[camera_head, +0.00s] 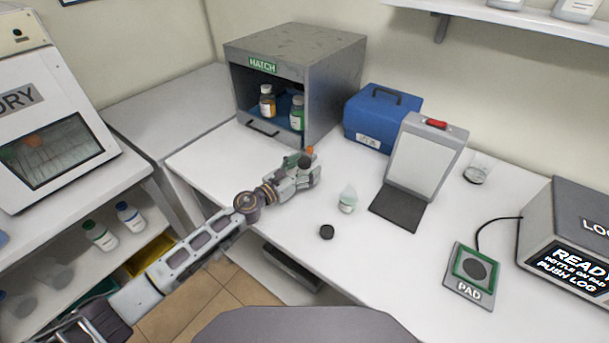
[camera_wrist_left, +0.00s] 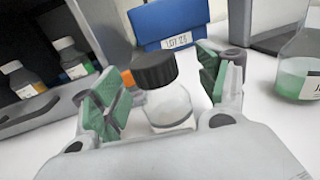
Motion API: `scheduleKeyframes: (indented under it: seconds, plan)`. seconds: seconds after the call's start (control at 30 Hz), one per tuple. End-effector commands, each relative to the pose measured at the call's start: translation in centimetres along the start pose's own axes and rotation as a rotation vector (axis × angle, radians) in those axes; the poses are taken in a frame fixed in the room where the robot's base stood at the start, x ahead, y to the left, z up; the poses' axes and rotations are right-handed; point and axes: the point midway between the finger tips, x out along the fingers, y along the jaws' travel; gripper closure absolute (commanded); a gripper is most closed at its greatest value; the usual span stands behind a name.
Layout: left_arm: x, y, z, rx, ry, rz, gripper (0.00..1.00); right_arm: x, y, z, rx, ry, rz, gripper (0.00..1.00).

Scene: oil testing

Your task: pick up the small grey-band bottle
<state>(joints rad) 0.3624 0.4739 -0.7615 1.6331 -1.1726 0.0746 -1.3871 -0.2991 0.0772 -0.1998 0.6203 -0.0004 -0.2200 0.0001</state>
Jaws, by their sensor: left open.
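A small clear bottle with a dark cap (camera_wrist_left: 156,96) stands upright between the fingers of my left gripper (camera_wrist_left: 163,92) in the left wrist view. My right gripper is not in view.
The hatch box (camera_head: 349,70) behind holds an orange-banded bottle (camera_head: 267,103) and a green-banded bottle (camera_head: 297,113).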

Motion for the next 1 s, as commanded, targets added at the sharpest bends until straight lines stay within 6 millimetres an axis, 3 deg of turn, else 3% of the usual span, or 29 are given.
scheduleKeyframes:
  seconds: [0.2, 0.6, 1.0]
  plan:
    - [0.0, 0.0, 0.0, 0.0, 0.0, 0.0, 0.27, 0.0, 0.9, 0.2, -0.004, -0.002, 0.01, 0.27]
    - [0.0, 0.0, 0.1, 0.0, -0.001, 0.0, 0.76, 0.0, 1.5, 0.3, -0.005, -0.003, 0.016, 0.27]
    - [0.0, 0.0, 0.4, 0.0, -0.001, 0.0, 0.76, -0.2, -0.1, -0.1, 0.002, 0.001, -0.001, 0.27]
